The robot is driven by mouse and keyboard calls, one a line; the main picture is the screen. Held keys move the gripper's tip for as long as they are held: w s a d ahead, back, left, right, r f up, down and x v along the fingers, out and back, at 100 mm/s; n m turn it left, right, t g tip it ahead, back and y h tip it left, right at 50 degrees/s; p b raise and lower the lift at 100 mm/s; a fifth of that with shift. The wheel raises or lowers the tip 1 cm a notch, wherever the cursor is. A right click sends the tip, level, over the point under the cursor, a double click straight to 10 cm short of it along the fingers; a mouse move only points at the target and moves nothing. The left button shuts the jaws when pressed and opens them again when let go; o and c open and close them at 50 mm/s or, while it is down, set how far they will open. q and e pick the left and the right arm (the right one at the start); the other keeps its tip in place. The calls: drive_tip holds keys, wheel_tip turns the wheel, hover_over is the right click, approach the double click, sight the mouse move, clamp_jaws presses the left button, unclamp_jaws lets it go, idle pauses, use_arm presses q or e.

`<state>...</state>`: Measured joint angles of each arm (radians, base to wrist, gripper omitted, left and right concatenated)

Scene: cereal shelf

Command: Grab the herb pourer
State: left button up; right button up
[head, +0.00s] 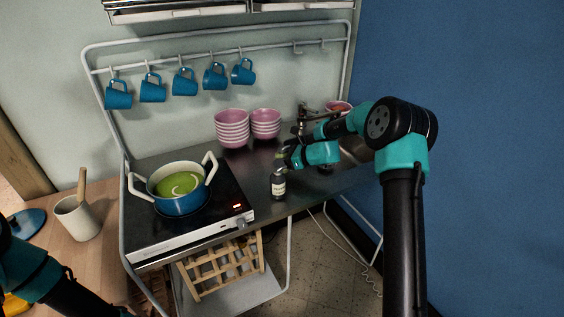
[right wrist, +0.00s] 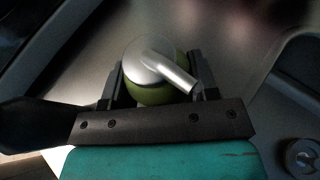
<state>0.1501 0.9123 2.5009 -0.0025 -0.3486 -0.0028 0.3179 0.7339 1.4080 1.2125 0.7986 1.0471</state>
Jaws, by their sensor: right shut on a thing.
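The herb pourer (right wrist: 150,62) is in the right wrist view, seen from above. It has a round silver top with an angled silver spout and a green body. My right gripper (right wrist: 156,72) is shut on it, one finger on either side of the body. In the head view my right gripper (head: 284,157) is low over the right part of the metal counter, and only a little green shows at its fingertips. A small dark bottle with a pale label and silver top (head: 278,186) stands upright just in front of the gripper. My left gripper is out of view.
A blue pot of green soup (head: 178,203) stands on the hob (head: 222,218) at left. Stacked pink bowls (head: 232,128) stand behind, with a tap (head: 303,118) to their right. Blue mugs (head: 185,82) hang from the rail. The counter's front edge is close to the dark bottle.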

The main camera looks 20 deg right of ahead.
drive_tip(key=shift+c, duration=0.5)
wheel_tip(320, 180, up, 28)
idle(0.3)
